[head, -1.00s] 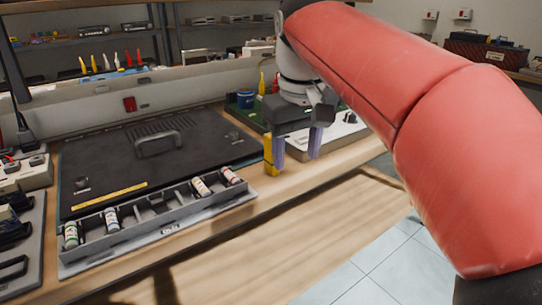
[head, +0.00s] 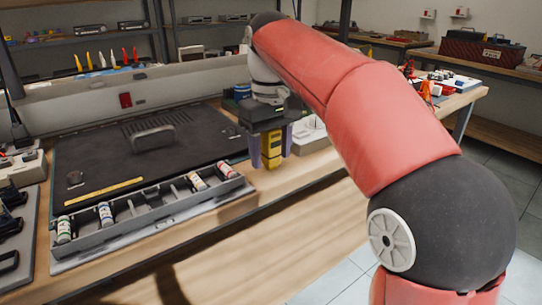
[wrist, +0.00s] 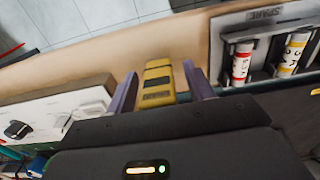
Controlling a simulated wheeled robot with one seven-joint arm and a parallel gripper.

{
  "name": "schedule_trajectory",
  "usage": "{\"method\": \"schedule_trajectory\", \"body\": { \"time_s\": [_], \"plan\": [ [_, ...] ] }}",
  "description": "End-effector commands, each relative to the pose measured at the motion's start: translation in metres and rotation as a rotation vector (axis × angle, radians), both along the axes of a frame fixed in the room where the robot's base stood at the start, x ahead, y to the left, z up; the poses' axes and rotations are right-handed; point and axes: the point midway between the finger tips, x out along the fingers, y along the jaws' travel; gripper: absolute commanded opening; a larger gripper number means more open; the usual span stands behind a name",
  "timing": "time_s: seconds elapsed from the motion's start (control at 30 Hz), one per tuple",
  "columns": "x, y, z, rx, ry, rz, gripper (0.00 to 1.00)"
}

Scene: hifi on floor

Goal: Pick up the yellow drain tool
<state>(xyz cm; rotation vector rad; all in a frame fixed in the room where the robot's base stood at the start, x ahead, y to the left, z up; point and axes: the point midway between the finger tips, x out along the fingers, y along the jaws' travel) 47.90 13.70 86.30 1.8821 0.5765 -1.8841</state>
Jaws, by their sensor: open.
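The yellow drain tool (head: 271,150) stands on the workbench near its front edge, to the right of the bottle tray. In the wrist view the yellow tool (wrist: 158,82) shows between the two purple-grey fingers, with a dark patch on its face. My gripper (head: 272,157) is open and points down, with one finger on each side of the tool. In the wrist view my gripper (wrist: 160,90) shows small gaps beside the tool, wider on the right. The tool's upper end is hidden by the gripper body.
A grey tray (head: 150,218) with several small bottles lies to the left, along the bench front. A white-topped device (head: 310,134) stands close on the right. Bare wood (head: 240,222) lies in front.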

Motion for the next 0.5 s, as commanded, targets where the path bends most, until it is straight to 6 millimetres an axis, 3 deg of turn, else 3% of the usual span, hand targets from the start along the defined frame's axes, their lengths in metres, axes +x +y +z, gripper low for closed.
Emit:
{"method": "schedule_trajectory", "body": {
  "time_s": [0.33,0.5],
  "plan": [
    [-0.0004,-0.0001,-0.0084,0.001,-0.001,0.000,0.51],
    [-0.0004,-0.0001,-0.0084,0.001,-0.001,0.000,0.29]
  ]
}}
